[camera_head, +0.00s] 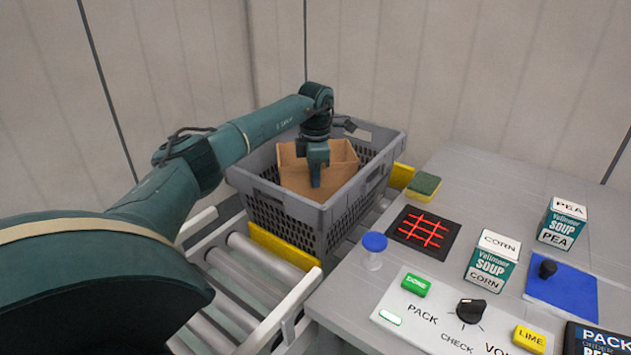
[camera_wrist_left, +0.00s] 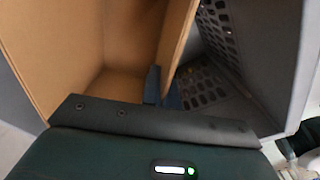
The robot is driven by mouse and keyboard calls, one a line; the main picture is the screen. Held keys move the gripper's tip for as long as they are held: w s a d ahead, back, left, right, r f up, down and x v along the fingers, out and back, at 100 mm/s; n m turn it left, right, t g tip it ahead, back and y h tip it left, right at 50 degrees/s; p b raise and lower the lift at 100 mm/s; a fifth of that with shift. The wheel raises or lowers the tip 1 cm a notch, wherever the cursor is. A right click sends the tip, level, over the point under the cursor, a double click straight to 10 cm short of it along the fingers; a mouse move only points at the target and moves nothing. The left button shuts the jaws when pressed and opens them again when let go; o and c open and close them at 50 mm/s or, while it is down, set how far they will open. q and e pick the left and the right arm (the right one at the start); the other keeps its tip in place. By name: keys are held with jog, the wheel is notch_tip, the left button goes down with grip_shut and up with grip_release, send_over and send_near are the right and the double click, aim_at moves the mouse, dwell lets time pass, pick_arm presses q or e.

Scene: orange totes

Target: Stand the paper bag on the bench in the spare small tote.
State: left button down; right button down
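The brown paper bag (camera_head: 297,172) is upright, open at the top, inside the grey small tote (camera_head: 283,199). In the left wrist view the bag (camera_wrist_left: 85,45) fills the left side, with the tote's perforated wall (camera_wrist_left: 222,40) to the right. My left gripper (camera_head: 316,176) reaches down into the tote at the bag. In the wrist view its fingers (camera_wrist_left: 162,92) lie close together, one on each side of a bag wall, and appear to pinch it. The bag's base is hidden in the head view, so I cannot tell whether it rests on the tote floor. My right gripper is out of view.
The tote stands on a roller conveyor (camera_head: 235,280) beside the grey bench (camera_head: 465,160). Near the bench's left edge are a sponge (camera_head: 423,187), a blue-lidded jar (camera_head: 374,251) and a black mat (camera_head: 423,233). Soup cartons (camera_head: 491,262) and a control panel (camera_head: 440,318) are farther right.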

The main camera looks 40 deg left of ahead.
pick_arm(q)
jog(key=shift+f, duration=0.85)
jog(key=shift+f, duration=0.5)
jog(key=c, duration=1.7)
grip_release()
notch_tip(320, 180, up, 13)
jog(key=shift+s+d+r, duration=0.15)
